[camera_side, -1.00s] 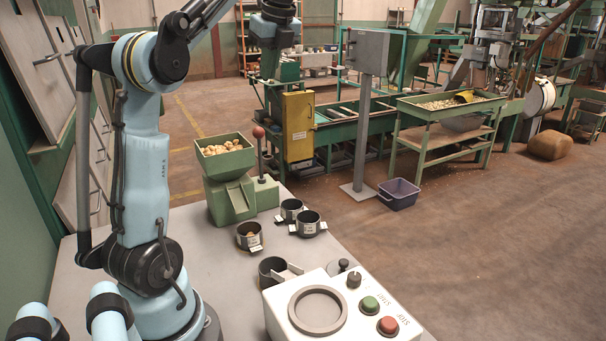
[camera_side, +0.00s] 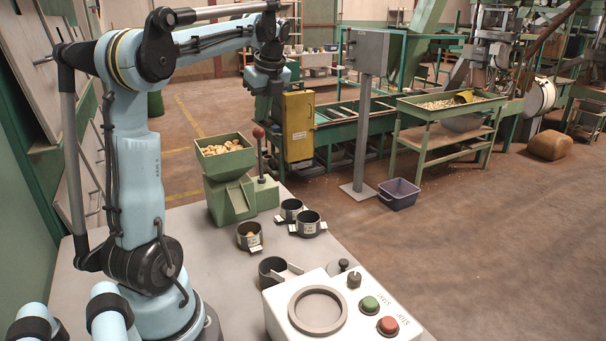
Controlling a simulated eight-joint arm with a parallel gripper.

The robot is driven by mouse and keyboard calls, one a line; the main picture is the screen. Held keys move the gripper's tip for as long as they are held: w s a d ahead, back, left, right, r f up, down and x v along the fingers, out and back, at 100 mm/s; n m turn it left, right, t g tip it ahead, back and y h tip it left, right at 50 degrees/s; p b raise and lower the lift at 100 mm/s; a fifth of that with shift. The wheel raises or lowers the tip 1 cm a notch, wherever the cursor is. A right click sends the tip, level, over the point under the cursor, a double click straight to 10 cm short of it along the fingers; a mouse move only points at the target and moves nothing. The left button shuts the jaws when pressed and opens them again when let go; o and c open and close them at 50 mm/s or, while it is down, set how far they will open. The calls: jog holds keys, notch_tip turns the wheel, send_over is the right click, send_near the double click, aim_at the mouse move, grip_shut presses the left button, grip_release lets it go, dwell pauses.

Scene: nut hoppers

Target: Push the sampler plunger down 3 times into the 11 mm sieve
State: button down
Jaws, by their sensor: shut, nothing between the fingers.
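The green sampler (camera_side: 230,198) stands at the back of the grey table with a hopper of nuts (camera_side: 222,147) on top. Its plunger, a red knob (camera_side: 258,132) on a dark rod, stands upright at the right side. My gripper (camera_side: 266,112) is shut and empty, pointing down just above the red knob; I cannot tell whether it touches it. Small dark metal sieves stand in front: one with a nut in it (camera_side: 249,236), two close together (camera_side: 291,209) (camera_side: 308,224), and one nearer (camera_side: 271,270). Their labels are too small to read.
A white control box (camera_side: 345,304) with a round ring, a green button (camera_side: 369,305) and a red button (camera_side: 387,325) fills the table's front right. Table space left of the sieves is clear.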

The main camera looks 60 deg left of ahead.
aim_at(262, 134)
jog(key=shift+x, duration=1.5)
jog(key=shift+f, duration=1.85)
jog(key=v, duration=1.4)
jog(key=shift+r, duration=0.25)
jog(key=shift+w+a+r+n+g, duration=0.15)
jog(key=shift+w+r+n+g, duration=0.25)
jog(key=shift+r+n, duration=0.45)
jog(key=shift+w+a+r+n+g, duration=0.2)
jog(key=shift+w+r+n, duration=0.35)
jog(key=shift+r+n, duration=0.35)
